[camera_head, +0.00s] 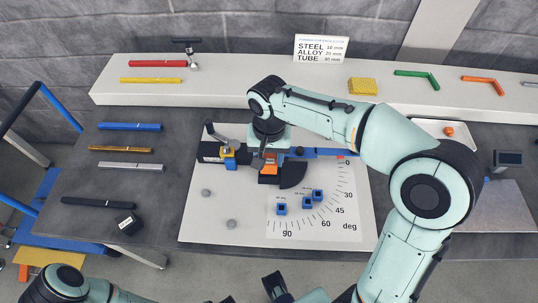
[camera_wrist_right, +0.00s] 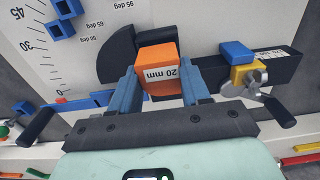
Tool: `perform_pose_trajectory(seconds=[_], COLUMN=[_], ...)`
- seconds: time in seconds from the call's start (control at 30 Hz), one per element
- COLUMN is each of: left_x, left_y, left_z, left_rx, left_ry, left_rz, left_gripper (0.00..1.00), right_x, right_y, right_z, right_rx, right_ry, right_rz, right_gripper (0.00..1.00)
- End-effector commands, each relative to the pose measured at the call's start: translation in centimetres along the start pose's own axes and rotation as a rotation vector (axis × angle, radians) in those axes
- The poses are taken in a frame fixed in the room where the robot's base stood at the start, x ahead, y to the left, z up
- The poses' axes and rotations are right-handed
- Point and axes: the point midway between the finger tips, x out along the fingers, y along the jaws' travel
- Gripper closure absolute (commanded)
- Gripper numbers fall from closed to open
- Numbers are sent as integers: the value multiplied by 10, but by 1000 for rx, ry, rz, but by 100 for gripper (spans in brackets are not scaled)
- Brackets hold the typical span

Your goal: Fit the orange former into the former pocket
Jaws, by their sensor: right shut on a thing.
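The orange former (camera_wrist_right: 157,58), a block labelled "20 mm", is between the two blue fingers of my right gripper (camera_wrist_right: 163,88), which is shut on it. In the head view the former (camera_head: 270,171) shows below my right gripper (camera_head: 267,157), over the bending fixture. A dark quarter-round plate (camera_wrist_right: 117,56) of the fixture lies right beside the former; it also shows in the head view (camera_head: 293,175). The former pocket is hidden under the former and fingers. I cannot tell whether the former is seated or above it.
The fixture's black bar carries a yellow and blue clamp (camera_head: 229,157). Small blue blocks (camera_head: 317,195) and a degree scale lie on the white board (camera_head: 210,222).

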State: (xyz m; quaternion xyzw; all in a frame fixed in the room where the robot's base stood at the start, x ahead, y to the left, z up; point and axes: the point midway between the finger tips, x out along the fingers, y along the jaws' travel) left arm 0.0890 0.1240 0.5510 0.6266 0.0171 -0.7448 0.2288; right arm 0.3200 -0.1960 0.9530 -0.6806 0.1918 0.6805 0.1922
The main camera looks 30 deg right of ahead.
Motion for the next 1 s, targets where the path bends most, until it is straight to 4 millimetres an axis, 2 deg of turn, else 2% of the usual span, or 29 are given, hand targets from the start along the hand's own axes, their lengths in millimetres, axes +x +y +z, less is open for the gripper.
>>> perform_pose_trajectory(seconds=[1.0], left_x=[18], left_y=[-6], left_z=[1], left_rx=[-2], left_ry=[-6], left_rz=[-2], left_gripper=[57], right_x=[26], right_y=[0], right_z=[0], right_rx=[0], right_ry=[0], right_rz=[0], right_gripper=[92])
